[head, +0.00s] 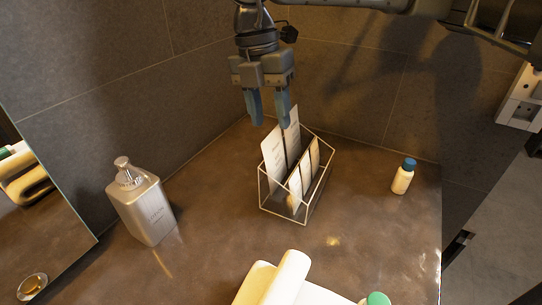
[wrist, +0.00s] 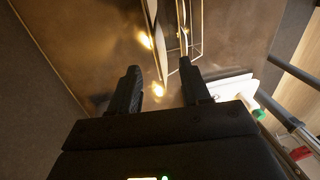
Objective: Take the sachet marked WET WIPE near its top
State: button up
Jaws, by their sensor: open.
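Several upright white sachets and cards stand in a clear holder with thin pale edges (head: 307,212) in the middle of the counter. A taller card (head: 272,160) stands at the holder's back left, and smaller sachets (head: 296,186) stand at its front right. The print is too small for me to tell which one is marked WET WIPE. My gripper (head: 269,123) is open and empty, pointing down above the back of the holder. In the wrist view its two fingers (wrist: 163,80) are apart, with thin sachet edges (wrist: 156,45) and the holder's wire edge (wrist: 196,40) beyond them.
A grey pump bottle (head: 146,208) stands at the left, near a mirror (head: 45,195). A small white bottle with a blue cap (head: 402,178) stands at the right near the counter's edge. Rolled white towels (head: 285,280) and a green cap (head: 378,298) are at the front. Walls close the back.

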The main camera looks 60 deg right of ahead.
aim_at(272, 131)
jog(key=shift+s+f+p, duration=0.25)
jog(key=shift+f+p, duration=0.05)
jog(key=shift+f, duration=1)
jog(key=shift+s+f+p, duration=0.2)
jog(key=shift+f+p, duration=0.1)
jog(key=shift+f, duration=1)
grip_shut()
